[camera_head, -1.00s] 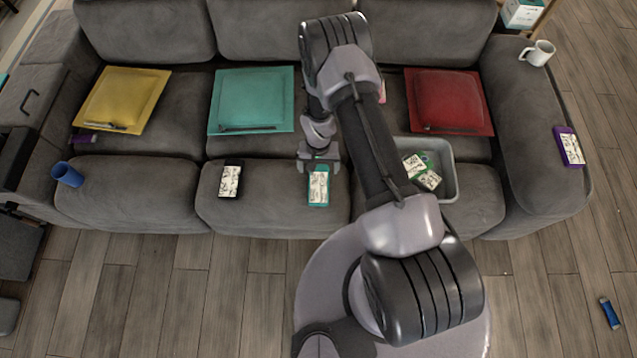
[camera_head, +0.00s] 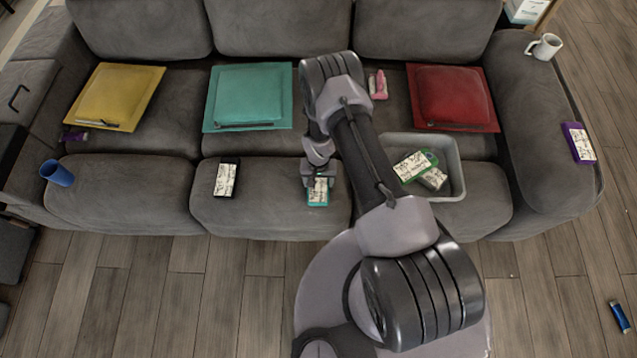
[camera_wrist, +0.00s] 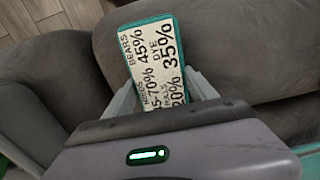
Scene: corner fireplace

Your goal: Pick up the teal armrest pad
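The teal armrest pad (camera_head: 318,191) is a small teal-edged block with a white printed label. It is at the front of the middle sofa seat in the head view. In the wrist view the pad (camera_wrist: 152,60) shows at the top centre, slightly tilted. My gripper (camera_head: 319,180) is right at its back end, pointing down. In the wrist view my gripper's fingers (camera_wrist: 160,88) stand on either side of the pad, close to its edges. I cannot tell whether they press on it. The near end of the pad is hidden by my gripper's body.
A black labelled block (camera_head: 226,180) lies to the left. A grey bin (camera_head: 457,168) with labelled blocks stands to the right. Yellow (camera_head: 115,95), teal (camera_head: 249,95) and red (camera_head: 450,96) cushions lie behind. A blue cup (camera_head: 57,173) sits at the left.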

